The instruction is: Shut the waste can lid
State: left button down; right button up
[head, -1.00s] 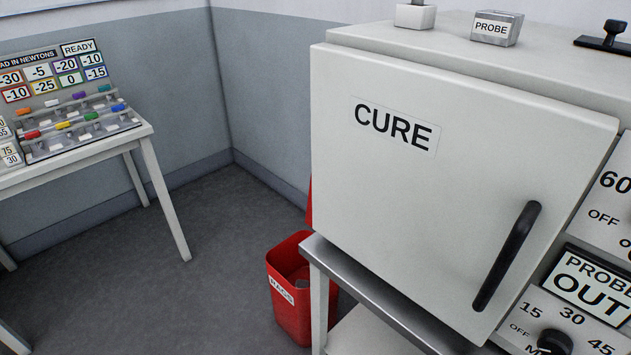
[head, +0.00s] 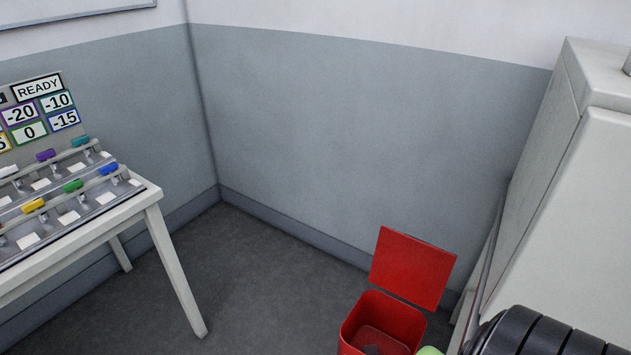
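The red waste can (head: 347,337) stands on the floor at the bottom of the head view, cut off by the lower edge. Its square red lid (head: 413,268) is open, raised up behind the mouth. A dark piece lies inside the can. A black ribbed part of my own arm enters at the bottom right, beside the can. A small pale green tip shows by the can's right rim; I cannot tell what it belongs to. Neither gripper can be made out in this view.
A white table (head: 150,196) with a rack of coloured clips stands at the left. The white CURE cabinet (head: 575,200) and its stand are close on the can's right. A grey wall is behind the can. The floor between table and can is clear.

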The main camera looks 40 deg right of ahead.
aim_at(415, 270)
jog(key=i+j+z, duration=0.15)
jog(key=i, duration=0.35)
jog(key=i+j+z, duration=0.2)
jog(key=i, duration=0.25)
jog(key=i+z, duration=0.2)
jog(key=z, duration=0.3)
jog(key=i+z, duration=0.25)
jog(key=z, duration=0.2)
jog(key=i+j+z, duration=0.1)
jog(key=z, duration=0.4)
jog(key=i+j+z, duration=0.2)
jog(key=z, duration=0.25)
jog(key=i+j, duration=0.05)
